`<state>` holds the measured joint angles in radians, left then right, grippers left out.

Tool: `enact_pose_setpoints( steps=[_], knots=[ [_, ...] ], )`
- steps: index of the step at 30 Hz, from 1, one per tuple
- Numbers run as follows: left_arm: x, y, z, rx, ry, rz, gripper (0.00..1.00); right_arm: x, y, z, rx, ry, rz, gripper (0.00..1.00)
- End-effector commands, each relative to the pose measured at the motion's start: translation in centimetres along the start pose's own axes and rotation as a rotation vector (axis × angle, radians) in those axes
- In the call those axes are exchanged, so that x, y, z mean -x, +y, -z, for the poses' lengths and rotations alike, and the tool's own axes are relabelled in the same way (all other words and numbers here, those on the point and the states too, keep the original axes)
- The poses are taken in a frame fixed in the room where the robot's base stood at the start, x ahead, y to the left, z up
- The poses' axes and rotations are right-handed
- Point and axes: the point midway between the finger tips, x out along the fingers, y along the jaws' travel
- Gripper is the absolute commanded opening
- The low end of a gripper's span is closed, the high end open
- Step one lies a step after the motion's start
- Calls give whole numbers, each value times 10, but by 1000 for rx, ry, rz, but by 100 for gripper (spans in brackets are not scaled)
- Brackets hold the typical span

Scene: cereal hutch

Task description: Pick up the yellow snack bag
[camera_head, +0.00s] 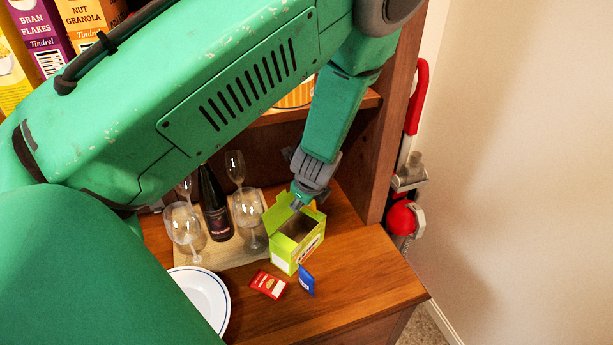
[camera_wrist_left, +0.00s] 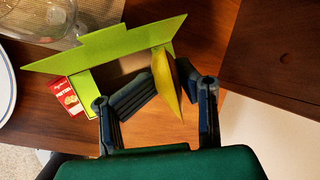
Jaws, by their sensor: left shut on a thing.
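My left gripper (camera_head: 299,203) reaches down from the upper middle to the open top of a lime green box (camera_head: 291,255) on the wooden counter. In the left wrist view my left gripper (camera_wrist_left: 170,84) is shut on the yellow snack bag (camera_wrist_left: 167,72), a thin upright yellow shape with an orange-brown side between the dark fingers. The box's green flap (camera_wrist_left: 105,46) is right beside the bag. In the head view the bag is mostly hidden by the gripper and box flaps. My right gripper is not in view.
A red packet (camera_head: 268,284) and a blue packet (camera_head: 307,281) lie before the box. A white plate (camera_head: 222,300) is at left. Wine glasses (camera_head: 183,225) and a dark bottle (camera_head: 213,205) stand behind on a board. The hutch's side panel (camera_head: 395,130) rises at right; the right counter is clear.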

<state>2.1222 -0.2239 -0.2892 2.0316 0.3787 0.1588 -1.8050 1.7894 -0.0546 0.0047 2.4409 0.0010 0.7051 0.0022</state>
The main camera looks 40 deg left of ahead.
Motion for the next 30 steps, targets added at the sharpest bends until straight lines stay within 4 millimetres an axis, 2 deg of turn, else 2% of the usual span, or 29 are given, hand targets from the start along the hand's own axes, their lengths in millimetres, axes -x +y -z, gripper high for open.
enact_pose_setpoints(
  steps=[1, 20, 21, 24, 30],
  knots=[
    [-1, 18, 0, 0, 2, -14, 9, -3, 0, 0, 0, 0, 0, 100],
    [34, 138, -13, -2, 2, -12, 9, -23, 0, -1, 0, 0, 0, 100],
    [39, 146, -15, -4, 2, -16, 9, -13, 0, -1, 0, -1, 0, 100],
    [46, 164, -18, -3, 2, -17, 9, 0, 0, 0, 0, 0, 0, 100],
    [48, 174, -20, -1, 2, -13, 9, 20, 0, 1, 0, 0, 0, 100]
  ],
)
